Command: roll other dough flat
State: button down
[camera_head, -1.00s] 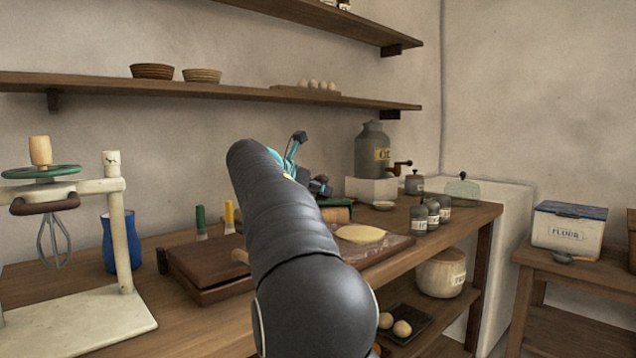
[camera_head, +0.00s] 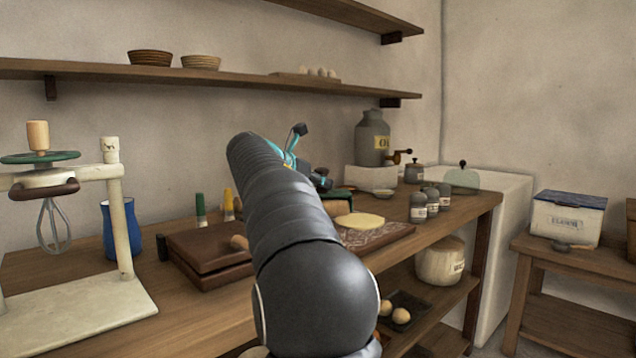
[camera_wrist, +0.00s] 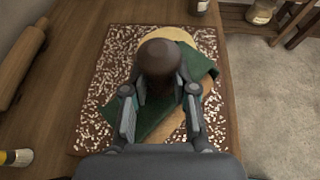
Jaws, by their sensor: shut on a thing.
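My gripper (camera_wrist: 160,115) is shut on a hand tool with a dark brown knob (camera_wrist: 158,57) and a green, strip-like frame (camera_wrist: 200,75). A tan, roller-like part shows below the frame. In the head view my arm hides most of the gripper; the tool's green frame (camera_head: 341,191) shows beside it. A flat, pale yellow dough (camera_head: 358,220) lies on a floured dark board (camera_head: 385,235). In the wrist view, part of the dough (camera_wrist: 185,36) shows beyond the knob, and the tool is over it on the board (camera_wrist: 88,115). I cannot tell whether they touch.
A rolling pin (camera_wrist: 18,68) lies left of the board. A closed wooden case (camera_head: 205,265), small jars (camera_head: 418,208), a blue jug (camera_head: 121,230) and a white stand (camera_head: 75,310) are on the counter. Dough balls (camera_head: 400,315) sit on a lower shelf tray.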

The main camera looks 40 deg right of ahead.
jog(key=shift+f+b, duration=0.7)
jog(key=shift+f, duration=1)
dwell(1.8)
